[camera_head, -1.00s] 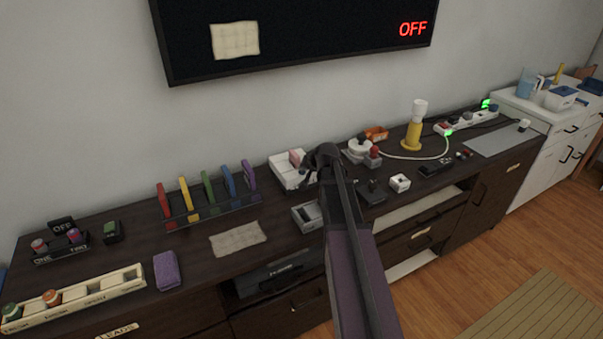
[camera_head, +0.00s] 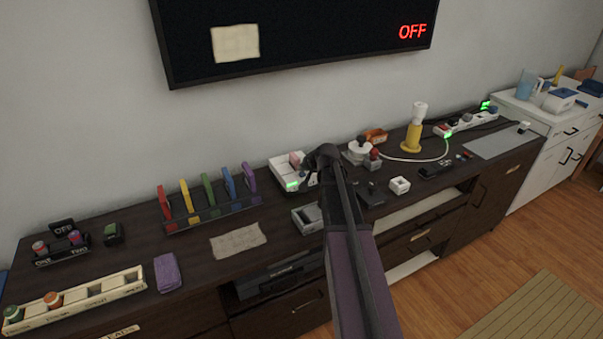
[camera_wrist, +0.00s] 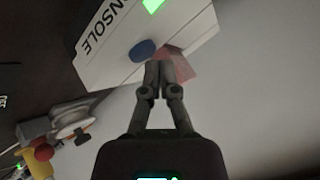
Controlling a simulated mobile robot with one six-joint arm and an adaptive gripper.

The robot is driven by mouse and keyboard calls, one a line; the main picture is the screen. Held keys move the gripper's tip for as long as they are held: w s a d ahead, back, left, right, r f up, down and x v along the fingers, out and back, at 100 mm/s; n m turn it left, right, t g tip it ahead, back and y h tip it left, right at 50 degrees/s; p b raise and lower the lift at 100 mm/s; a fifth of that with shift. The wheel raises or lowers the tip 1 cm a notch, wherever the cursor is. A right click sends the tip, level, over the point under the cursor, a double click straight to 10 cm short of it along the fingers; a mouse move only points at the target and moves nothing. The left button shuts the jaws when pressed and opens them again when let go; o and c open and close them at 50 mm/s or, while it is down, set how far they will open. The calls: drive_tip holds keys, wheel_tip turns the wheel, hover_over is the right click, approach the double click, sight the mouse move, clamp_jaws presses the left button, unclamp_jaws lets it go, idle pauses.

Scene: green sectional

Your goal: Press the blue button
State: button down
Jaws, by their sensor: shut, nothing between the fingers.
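The white console (camera_wrist: 110,50) fills the top of the wrist view, with part of the word "CONSOLE" readable. The blue button (camera_wrist: 143,49) is an oval on its face. My gripper (camera_wrist: 157,70) is shut and empty, its fingertips just beside the blue button in the picture; I cannot tell whether they touch it. A pink piece (camera_wrist: 181,66) on the console is partly behind the fingertips. A green light (camera_wrist: 152,5) glows on the console. In the head view the console (camera_head: 283,172) stands on the dark cabinet; my arm hides its right side and the blue button.
A grey open box (camera_head: 308,219) stands in front of the console. A rack of coloured upright pieces (camera_head: 212,213) is to its left. A white round device (camera_head: 358,150) and a yellow lamp-like object (camera_head: 412,137) stand to the right. The wall screen (camera_head: 330,35) reads "OFF".

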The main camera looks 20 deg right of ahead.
sight(302, 175)
drive_tip(key=shift+r, duration=0.25)
wheel_tip(302, 175, up, 6)
drive_tip(key=p, duration=0.6)
idle(0.4)
drive_tip(key=shift+a+f, duration=0.1)
drive_tip(key=shift+f, duration=0.05)
idle(2.0)
